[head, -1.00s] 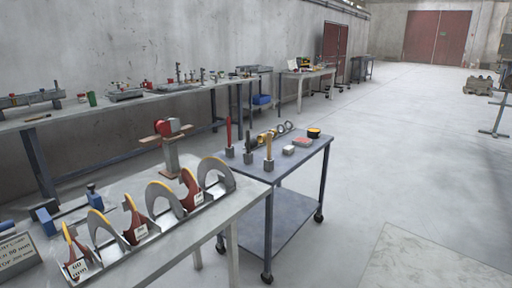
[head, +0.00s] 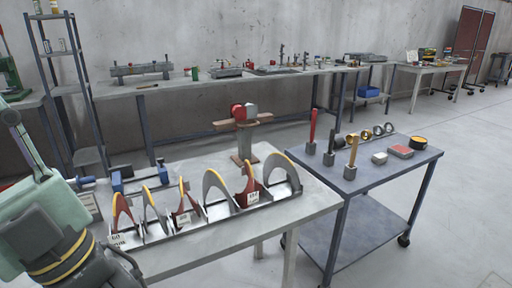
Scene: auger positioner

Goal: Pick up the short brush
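Several upright tools stand in small grey blocks at the left of the blue-grey cart (head: 385,182). One is a tall red-handled tool (head: 313,126), one a dark, thin tool (head: 332,143), one a tool with a light wooden handle (head: 353,150). I cannot tell which of these, if any, is the short brush; brush ends are not clear at this size. My arm shows at the lower left, in front of the near bench and well left of the cart. My gripper itself is not in view.
The near bench (head: 290,212) carries a rack of grey, red and yellow-edged curved plates (head: 213,192) and a red-headed stand (head: 244,130). The cart also holds rings (head: 378,131), a red-topped box (head: 400,151) and a yellow-black round item (head: 418,142). Open floor lies right of the cart.

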